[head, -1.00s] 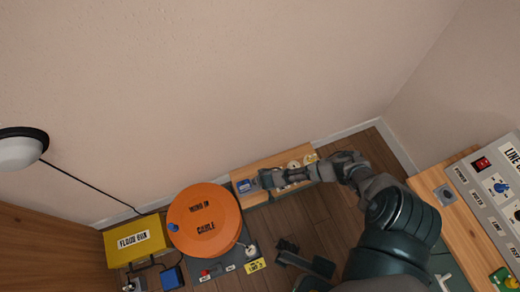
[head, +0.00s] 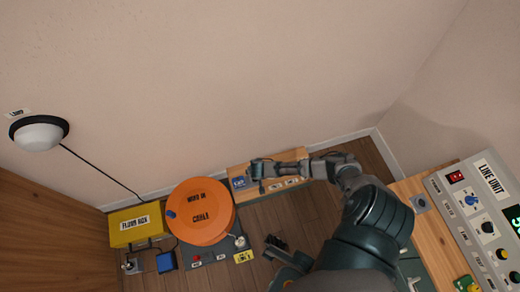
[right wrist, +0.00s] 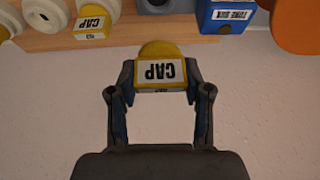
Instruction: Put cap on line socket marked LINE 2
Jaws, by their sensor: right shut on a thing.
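In the right wrist view, my right gripper (right wrist: 160,82) is shut on a yellow cap (right wrist: 160,50) with a white label reading CAP, upside down. The cap is held between the fingertips, off the wooden shelf (right wrist: 140,38). In the head view, my right gripper (head: 256,170) is over the shelf's left part, near the blue box; the held cap cannot be made out there. A dark gripper (head: 274,243), apparently my left, is low in the middle; its jaws are unclear. I cannot read a LINE 2 mark on any socket.
Another yellow CAP (right wrist: 92,22) and a blue tone box (right wrist: 226,16) sit on the shelf. An orange cable reel (head: 200,212) and yellow floor box (head: 137,225) stand left. The line unit (head: 482,220) is at right; a lamp (head: 39,132) is on the wall.

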